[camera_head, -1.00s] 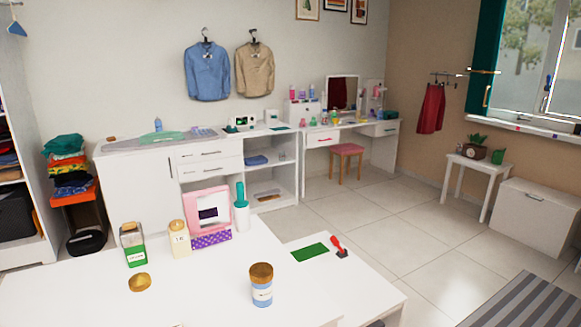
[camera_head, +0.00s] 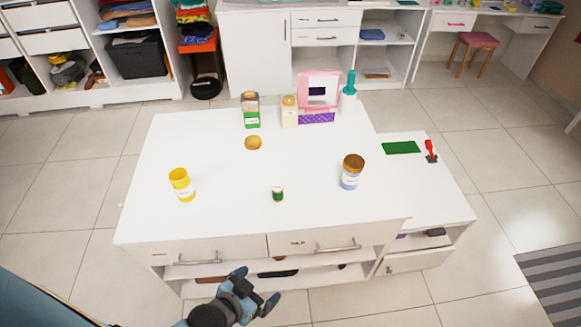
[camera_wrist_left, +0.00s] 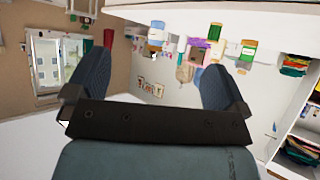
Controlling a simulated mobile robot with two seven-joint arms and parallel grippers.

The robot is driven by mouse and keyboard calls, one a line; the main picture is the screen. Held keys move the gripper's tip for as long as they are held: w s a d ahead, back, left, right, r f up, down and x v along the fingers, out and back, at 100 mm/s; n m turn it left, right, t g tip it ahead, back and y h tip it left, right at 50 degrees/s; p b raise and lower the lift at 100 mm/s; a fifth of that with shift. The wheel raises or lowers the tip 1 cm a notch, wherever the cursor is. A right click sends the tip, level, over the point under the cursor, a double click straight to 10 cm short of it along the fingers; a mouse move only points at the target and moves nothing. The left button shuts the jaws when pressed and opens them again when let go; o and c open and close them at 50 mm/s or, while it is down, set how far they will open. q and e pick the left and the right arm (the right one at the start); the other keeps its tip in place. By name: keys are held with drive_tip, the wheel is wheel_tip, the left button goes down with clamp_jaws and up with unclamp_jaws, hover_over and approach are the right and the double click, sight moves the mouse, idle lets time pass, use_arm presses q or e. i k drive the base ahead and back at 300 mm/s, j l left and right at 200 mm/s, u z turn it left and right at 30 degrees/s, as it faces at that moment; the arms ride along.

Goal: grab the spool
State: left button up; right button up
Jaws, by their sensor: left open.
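My left gripper (camera_head: 256,287) is open and empty, low in front of the table's front edge, below and nearer than the spool. In the left wrist view its two dark fingers (camera_wrist_left: 150,65) are spread wide with nothing between them. My right gripper is not in view.
A yellow jar (camera_head: 182,185) stands left of the spool and a blue-white jar with a brown lid (camera_head: 349,173) right of it. A round gold lid (camera_head: 253,142) lies behind. Drawer handles (camera_head: 338,247) stick out along the table front. The tabletop around the spool is clear.

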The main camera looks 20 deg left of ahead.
sight(277, 189)
drive_tip(key=i+l, duration=0.55)
drive_tip(key=u, duration=0.4)
drive_tip(key=i+l+u, duration=0.1)
drive_tip(key=u, duration=0.75)
drive_tip(key=i+l+u, duration=0.1)
drive_tip(key=u, duration=0.35)
drive_tip(key=l+u, duration=0.15)
drive_tip(key=u, duration=0.25)
